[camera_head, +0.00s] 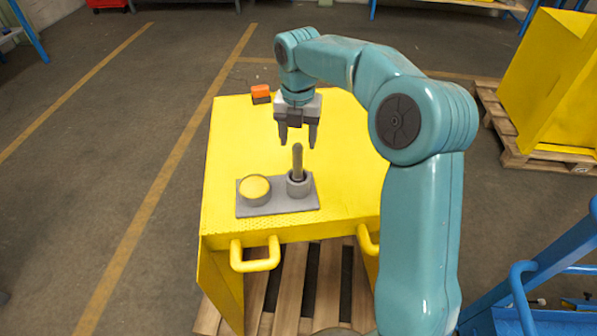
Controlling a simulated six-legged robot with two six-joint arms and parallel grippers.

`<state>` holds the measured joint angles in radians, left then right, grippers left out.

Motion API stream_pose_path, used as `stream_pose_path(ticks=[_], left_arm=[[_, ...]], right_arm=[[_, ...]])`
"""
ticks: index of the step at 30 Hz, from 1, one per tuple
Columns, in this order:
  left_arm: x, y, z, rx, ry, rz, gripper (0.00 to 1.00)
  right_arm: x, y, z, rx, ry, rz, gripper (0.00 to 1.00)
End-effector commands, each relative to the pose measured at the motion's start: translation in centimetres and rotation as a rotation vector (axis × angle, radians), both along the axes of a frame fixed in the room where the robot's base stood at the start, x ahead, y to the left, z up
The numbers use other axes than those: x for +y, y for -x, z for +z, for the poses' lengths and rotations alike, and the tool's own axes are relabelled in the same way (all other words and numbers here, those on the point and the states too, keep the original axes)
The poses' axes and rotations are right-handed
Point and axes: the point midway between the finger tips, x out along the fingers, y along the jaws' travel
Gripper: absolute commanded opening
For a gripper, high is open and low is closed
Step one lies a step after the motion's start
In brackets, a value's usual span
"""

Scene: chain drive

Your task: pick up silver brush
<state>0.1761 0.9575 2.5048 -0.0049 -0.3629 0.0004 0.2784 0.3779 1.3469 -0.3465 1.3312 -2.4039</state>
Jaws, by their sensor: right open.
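The silver brush (298,161) stands upright in a grey round holder (299,187) on a grey base plate (277,206). Its lower end is hidden inside the holder. My right gripper (298,143) is open and points down just above the top of the brush, with its two dark fingers apart. The view does not clearly show whether the fingertips are level with the brush's top. My left gripper is not in view.
A grey cup with yellow content (254,187) sits on the same plate, left of the brush. The yellow worktop (235,140) is mostly clear. An orange and dark block (260,93) is at its far edge. A yellow handle (255,256) juts from the front.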

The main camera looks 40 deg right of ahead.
Motion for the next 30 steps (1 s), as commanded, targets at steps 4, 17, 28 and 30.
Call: stream_pose_path(ticks=[4, 17, 28, 30], left_arm=[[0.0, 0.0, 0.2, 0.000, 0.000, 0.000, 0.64], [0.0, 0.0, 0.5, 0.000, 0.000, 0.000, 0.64], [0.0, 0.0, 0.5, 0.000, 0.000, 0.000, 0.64], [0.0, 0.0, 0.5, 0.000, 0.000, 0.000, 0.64]], right_arm=[[0.1, 0.3, -1.8, 0.003, -0.001, 0.000, 0.58], [0.1, 0.2, -5.3, 0.000, 0.000, -0.001, 0.58], [0.1, 0.2, -5.2, -0.001, -0.001, -0.001, 0.00], [0.1, 0.2, -5.2, -0.001, -0.001, -0.001, 0.00]])
